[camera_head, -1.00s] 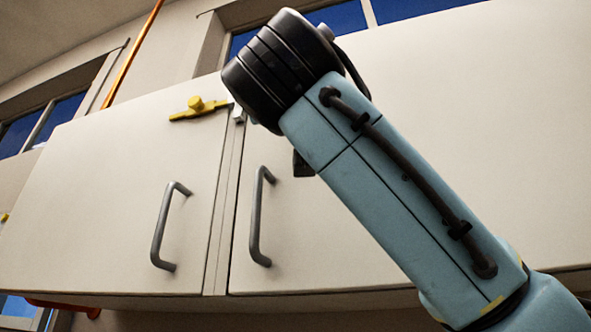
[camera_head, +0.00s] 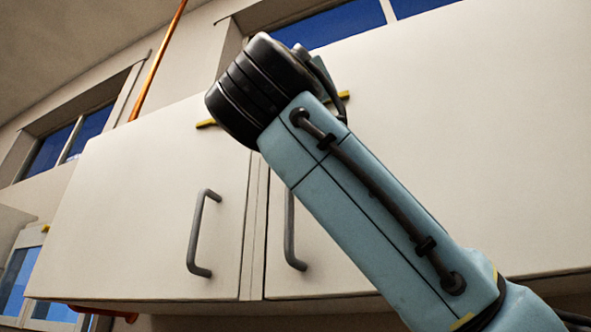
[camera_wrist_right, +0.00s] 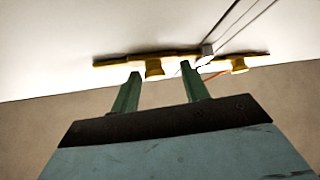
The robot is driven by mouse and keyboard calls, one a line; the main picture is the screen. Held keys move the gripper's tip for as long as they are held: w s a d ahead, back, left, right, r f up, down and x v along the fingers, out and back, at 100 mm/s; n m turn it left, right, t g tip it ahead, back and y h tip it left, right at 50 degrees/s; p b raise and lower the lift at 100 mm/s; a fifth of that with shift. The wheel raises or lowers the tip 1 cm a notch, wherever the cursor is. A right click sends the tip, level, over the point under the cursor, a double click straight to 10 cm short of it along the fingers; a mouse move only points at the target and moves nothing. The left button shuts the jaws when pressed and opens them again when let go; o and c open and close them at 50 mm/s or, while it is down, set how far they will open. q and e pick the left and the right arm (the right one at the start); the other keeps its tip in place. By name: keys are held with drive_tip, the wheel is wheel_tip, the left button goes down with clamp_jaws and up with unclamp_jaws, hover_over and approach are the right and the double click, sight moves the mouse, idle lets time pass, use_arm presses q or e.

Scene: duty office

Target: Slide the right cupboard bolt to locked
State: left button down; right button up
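The right cupboard bolt (camera_head: 338,98) is yellow; only its right end shows past my right arm in the head view. In the right wrist view, which looks upside down, the yellow bolt on the left (camera_wrist_right: 110,62) appears to be this one. My right gripper (camera_wrist_right: 160,80) is open there, its green fingers either side of the bolt's knob (camera_wrist_right: 153,69). I cannot tell whether they touch it. The other bolt (camera_head: 207,123) is mostly hidden by my arm in the head view; its knob (camera_wrist_right: 238,66) shows at right in the wrist view. My left gripper is out of view.
The white left door (camera_head: 130,220) and right door (camera_head: 450,150) have grey handles (camera_head: 200,235) (camera_head: 291,235). A small grey fitting (camera_wrist_right: 207,48) sits between the bolts at the door seam. An orange pole (camera_head: 158,62) stands at upper left.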

drive_tip(key=shift+d, duration=0.15)
drive_tip(key=b+v, duration=0.7)
drive_tip(key=v, duration=0.6)
drive_tip(key=shift+s, duration=0.2)
